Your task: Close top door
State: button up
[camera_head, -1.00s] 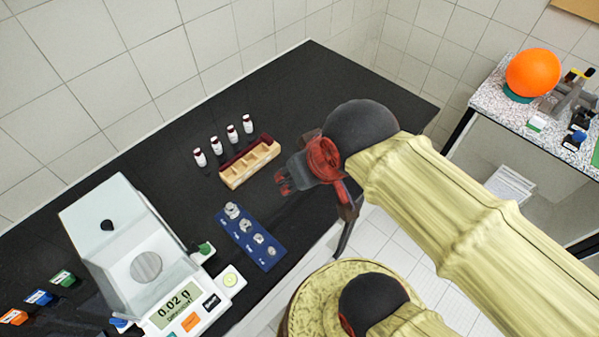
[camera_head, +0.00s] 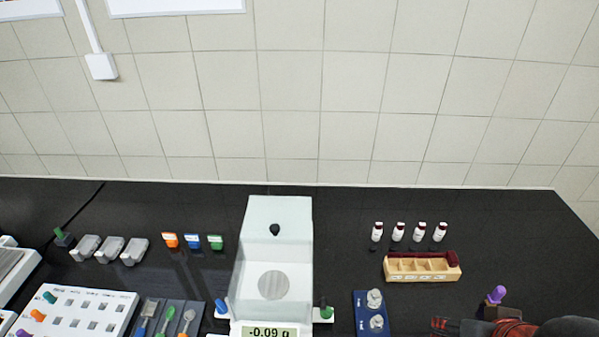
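The white balance (camera_head: 248,255) stands at the bottom centre of the head view, with glass-like walls around a round metal pan (camera_head: 273,285). A black knob (camera_head: 275,229) sits toward the back of its top. I cannot tell clearly whether the top door is open or closed. A blue knob (camera_head: 221,306) and a green knob (camera_head: 326,312) show at its left and right sides. The display (camera_head: 270,332) reads -0.09 g and is cut by the frame edge. My gripper (camera_head: 440,326) is at the bottom right, right of the balance and apart from it, partly cut off.
A blue weight tray (camera_head: 360,318) with metal weights lies between the balance and my gripper. Behind it are a wooden rack (camera_head: 422,276) and several small vials (camera_head: 398,232). A purple-knobbed object (camera_head: 496,294) stands beside my arm. Coloured-label blocks (camera_head: 192,242) and spatulas (camera_head: 167,318) lie left.

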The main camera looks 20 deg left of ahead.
aim_at(275, 228)
jog(key=u, duration=1.2)
